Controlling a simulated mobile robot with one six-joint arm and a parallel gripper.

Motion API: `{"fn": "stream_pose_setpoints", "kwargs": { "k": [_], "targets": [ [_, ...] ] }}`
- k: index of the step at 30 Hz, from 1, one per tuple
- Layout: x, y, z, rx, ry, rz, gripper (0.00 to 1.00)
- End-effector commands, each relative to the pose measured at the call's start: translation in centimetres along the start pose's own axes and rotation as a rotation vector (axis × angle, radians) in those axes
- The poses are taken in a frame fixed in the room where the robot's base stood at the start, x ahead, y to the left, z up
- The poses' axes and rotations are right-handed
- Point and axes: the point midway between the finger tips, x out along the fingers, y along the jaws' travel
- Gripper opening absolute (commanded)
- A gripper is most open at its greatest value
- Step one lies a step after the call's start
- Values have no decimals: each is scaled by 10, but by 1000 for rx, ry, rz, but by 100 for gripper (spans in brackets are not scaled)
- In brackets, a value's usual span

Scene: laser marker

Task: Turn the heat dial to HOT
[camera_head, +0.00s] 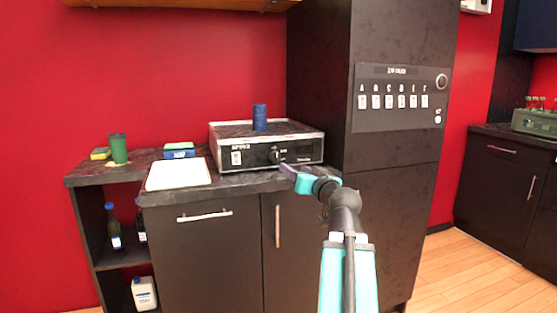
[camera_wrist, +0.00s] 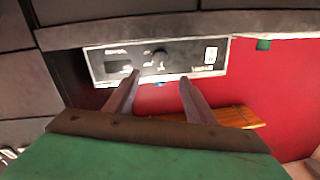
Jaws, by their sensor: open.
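In the wrist view the dial (camera_wrist: 160,55) sits near the middle of the panel (camera_wrist: 188,56), which appears upside down. Its pointer direction and the HOT mark are too small to read. My gripper (camera_head: 286,171) is in front of the machine, slightly right of the dial. In the wrist view my gripper (camera_wrist: 160,77) is open and empty, its fingers spread to either side of the dial's line, apart from it.
A blue cylinder (camera_head: 260,117) stands on top of the machine. A white tray (camera_head: 178,174), a blue-and-white box (camera_head: 179,150) and a green cup (camera_head: 118,148) are to the left. A tall dark cabinet (camera_head: 390,155) with a labelled panel rises close on the right.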

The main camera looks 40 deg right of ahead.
Motion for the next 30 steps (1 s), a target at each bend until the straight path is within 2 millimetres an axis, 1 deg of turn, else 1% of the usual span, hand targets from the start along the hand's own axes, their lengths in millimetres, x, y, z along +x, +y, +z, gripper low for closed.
{"fn": "stream_pose_setpoints", "kwargs": {
  "k": [11,30],
  "targets": [
    [2,0,-1,1,-1,-1,50],
    [18,0,-4,1,1,-2,50]
  ]
}}
